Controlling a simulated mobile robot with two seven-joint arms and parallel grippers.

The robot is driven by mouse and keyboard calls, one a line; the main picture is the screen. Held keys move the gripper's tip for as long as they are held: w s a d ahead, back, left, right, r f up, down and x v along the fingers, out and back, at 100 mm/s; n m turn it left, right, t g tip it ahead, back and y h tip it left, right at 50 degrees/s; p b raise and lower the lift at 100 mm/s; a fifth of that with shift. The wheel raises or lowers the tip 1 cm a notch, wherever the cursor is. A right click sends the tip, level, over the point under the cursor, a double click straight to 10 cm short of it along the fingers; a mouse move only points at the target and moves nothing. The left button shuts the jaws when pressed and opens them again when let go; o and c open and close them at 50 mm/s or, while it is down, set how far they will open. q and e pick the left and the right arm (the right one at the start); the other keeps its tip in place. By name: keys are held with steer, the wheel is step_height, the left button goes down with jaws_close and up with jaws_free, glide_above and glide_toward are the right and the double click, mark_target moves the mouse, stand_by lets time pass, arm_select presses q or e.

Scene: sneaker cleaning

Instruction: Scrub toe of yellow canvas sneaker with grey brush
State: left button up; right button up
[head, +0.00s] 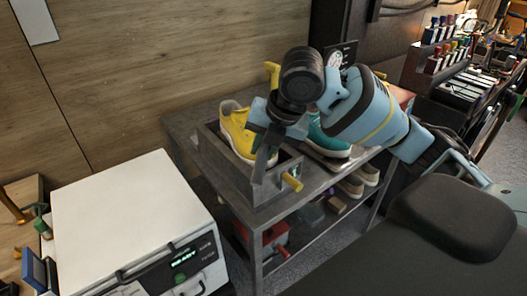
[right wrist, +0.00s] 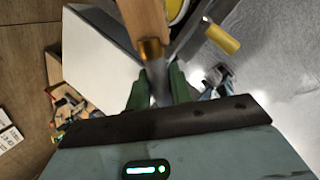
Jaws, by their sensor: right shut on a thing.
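The yellow canvas sneaker (head: 234,128) sits in a grey open-topped holder on a metal cart in the head view. My right gripper (head: 266,138) is over the holder, just right of the sneaker, and hides part of it. In the right wrist view its green fingers (right wrist: 158,88) are shut on a tool with a grey shank, a brass collar and a wooden handle (right wrist: 144,28), seemingly the grey brush. Its bristles cannot be made out, nor whether it touches the shoe. A yellow edge at the top of the wrist view (right wrist: 176,8) may be the sneaker. My left gripper is out of view.
A teal sneaker (head: 326,144) stands close right on the cart (head: 176,126). A white machine (head: 128,214) stands at left.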

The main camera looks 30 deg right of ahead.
steer(key=shift+r, duration=0.1)
steer(key=shift+v, duration=1.45)
steer(key=shift+w+a, duration=0.15)
steer(key=shift+a, duration=0.1)
